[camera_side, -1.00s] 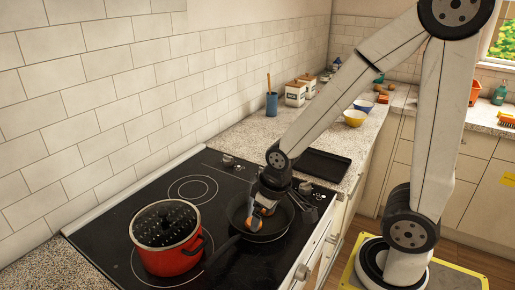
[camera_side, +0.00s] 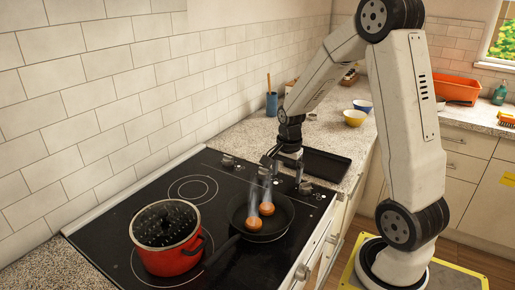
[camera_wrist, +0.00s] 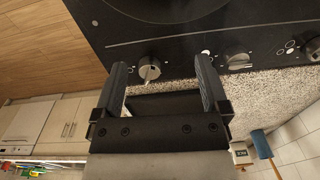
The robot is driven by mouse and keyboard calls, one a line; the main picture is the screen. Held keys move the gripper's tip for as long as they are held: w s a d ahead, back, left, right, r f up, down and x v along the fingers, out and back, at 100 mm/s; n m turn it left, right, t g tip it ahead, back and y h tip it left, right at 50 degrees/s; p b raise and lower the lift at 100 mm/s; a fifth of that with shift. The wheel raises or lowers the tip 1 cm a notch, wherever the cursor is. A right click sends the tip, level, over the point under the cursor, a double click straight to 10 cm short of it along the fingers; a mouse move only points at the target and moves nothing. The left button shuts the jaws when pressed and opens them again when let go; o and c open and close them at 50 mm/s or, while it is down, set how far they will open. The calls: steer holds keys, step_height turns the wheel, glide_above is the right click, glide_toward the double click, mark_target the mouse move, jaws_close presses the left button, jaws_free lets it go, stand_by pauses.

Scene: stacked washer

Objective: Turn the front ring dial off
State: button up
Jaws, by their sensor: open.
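The front ring dial (camera_side: 305,188) is a silver knob on the right strip of the black cooktop, nearer the front edge. In the wrist view the dial (camera_wrist: 150,69) lies between the lines of my fingers, its pale grip bar turned roughly up and down. My gripper (camera_wrist: 162,62) is open and empty. In the side view my gripper (camera_side: 283,168) hangs above the dial strip, back and left of the front dial; contact cannot be told. A second knob (camera_wrist: 237,60) lies to the right in the wrist view.
A black pan (camera_side: 272,233) holds two steaming orange-brown round pieces (camera_side: 253,223). A black tray (camera_side: 325,167) lies on the counter behind the dials. Another knob (camera_side: 228,160) sits near the wall.

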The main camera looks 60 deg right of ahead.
mark_target(306, 183)
steer(key=s+d+m, duration=0.1)
steer(key=d+m, duration=0.1)
steer(key=d, duration=0.1)
steer(key=d+m, duration=0.3)
steer(key=s+d+m, duration=0.1)
steer(key=d+m, duration=0.2)
steer(key=shift+s+f+g+y, duration=0.3)
steer(key=shift+f+g+y, duration=0.1)
steer(key=shift+f, duration=0.1)
steer(key=shift+s+a+f, duration=0.1)
steer(key=shift+f, duration=1.8)
steer(key=shift+s+a+f, duration=0.1)
steer(key=shift+f, duration=1.8)
jaws_close()
